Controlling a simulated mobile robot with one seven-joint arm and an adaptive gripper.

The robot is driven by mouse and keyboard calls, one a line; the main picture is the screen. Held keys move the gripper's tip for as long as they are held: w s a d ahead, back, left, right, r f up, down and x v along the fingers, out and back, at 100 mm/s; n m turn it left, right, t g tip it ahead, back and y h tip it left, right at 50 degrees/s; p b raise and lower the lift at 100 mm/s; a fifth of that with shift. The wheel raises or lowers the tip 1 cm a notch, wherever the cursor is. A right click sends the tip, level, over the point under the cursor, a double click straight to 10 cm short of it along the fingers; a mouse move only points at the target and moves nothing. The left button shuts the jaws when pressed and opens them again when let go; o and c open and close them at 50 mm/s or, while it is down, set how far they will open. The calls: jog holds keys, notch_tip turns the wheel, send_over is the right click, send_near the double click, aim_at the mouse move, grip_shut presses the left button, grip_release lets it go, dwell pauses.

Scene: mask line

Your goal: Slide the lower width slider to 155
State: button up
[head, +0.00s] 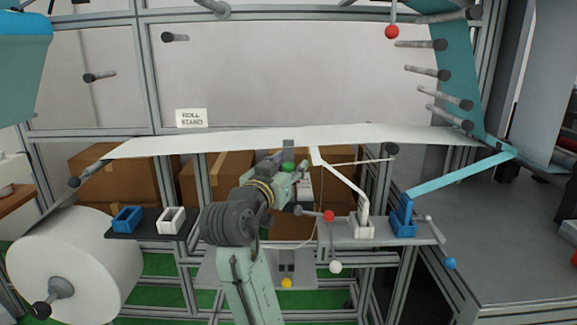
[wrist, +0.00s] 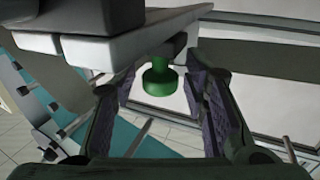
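A green knob (wrist: 160,80) hangs on a short stem under a pale grey bar (wrist: 120,38) in the wrist view. The knob shows in the head view (head: 288,166) just below the white web. My gripper (wrist: 160,100) is open, with its dark padded fingers on either side of the knob and gaps visible between them and it. In the head view my gripper (head: 290,182) is at the knob, partly hidden by my wrist. No scale or number 155 is readable, and I cannot tell which part is the lower width slider.
The white web (head: 300,138) spans above my arm. A grey shelf (head: 340,231) at right carries a white bracket (head: 362,226) and a blue bracket (head: 403,222). Red (head: 328,216), white (head: 335,267) and yellow (head: 286,283) balls are close by. A large white roll (head: 80,262) stands at left.

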grip_shut()
dwell(0.6)
